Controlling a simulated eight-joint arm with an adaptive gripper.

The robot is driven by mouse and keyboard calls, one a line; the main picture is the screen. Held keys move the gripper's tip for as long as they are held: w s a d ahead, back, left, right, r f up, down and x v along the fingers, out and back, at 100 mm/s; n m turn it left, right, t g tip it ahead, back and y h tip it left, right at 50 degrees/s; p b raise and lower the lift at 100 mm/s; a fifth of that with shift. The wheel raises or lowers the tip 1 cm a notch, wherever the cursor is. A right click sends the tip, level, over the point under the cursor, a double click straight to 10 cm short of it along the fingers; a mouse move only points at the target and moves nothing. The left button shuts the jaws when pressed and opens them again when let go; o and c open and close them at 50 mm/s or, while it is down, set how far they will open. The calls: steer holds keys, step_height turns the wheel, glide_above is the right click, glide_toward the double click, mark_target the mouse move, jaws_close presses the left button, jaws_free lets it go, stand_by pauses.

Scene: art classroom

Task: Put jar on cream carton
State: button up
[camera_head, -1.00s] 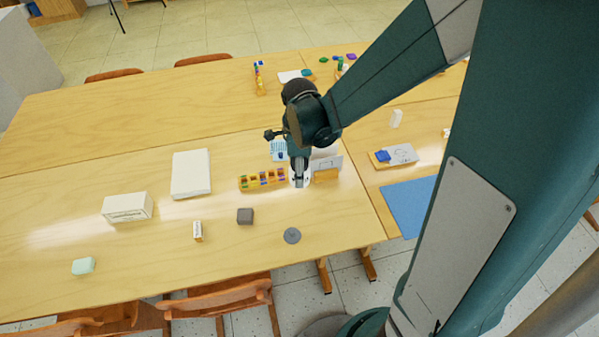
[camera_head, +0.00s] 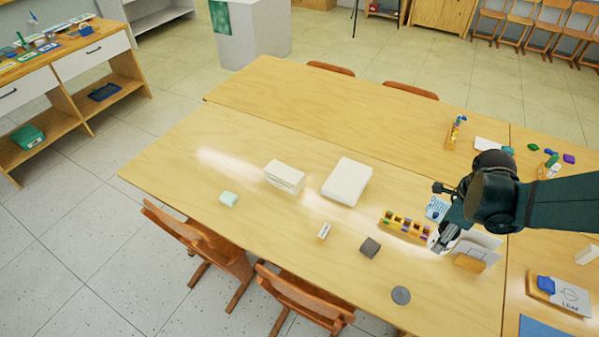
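A cream-white box with a dark line along its front, which looks like the cream carton (camera_head: 285,176), sits on the wooden table left of a larger flat white block. My gripper (camera_head: 438,246) points down at the right, just beside a colourful block tray and far to the right of the carton. A small whitish thing, perhaps the jar, shows at the fingertips. It is mostly hidden by the gripper, so I cannot tell whether it is held. The finger opening is too small to make out.
The flat white block (camera_head: 346,182), a small upright box (camera_head: 324,231), a dark grey cube (camera_head: 370,247), a grey disc (camera_head: 401,295) and the block tray (camera_head: 405,225) stand between or near. A pale green block (camera_head: 229,199) lies left. The table's back is largely clear.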

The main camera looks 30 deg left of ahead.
steer(key=w+a+r+n+p, duration=0.25)
steer(key=w+a, duration=0.45)
steer(key=a, duration=0.6)
step_height(320, 180, up, 4)
steer(key=n+p, duration=0.4)
steer(key=n, duration=0.3)
glide_above(284, 171)
steer(key=shift+r, duration=0.2)
steer(key=shift+f, duration=3.15)
steer(key=shift+f+b, duration=0.35)
steer(key=shift+f, duration=1.5)
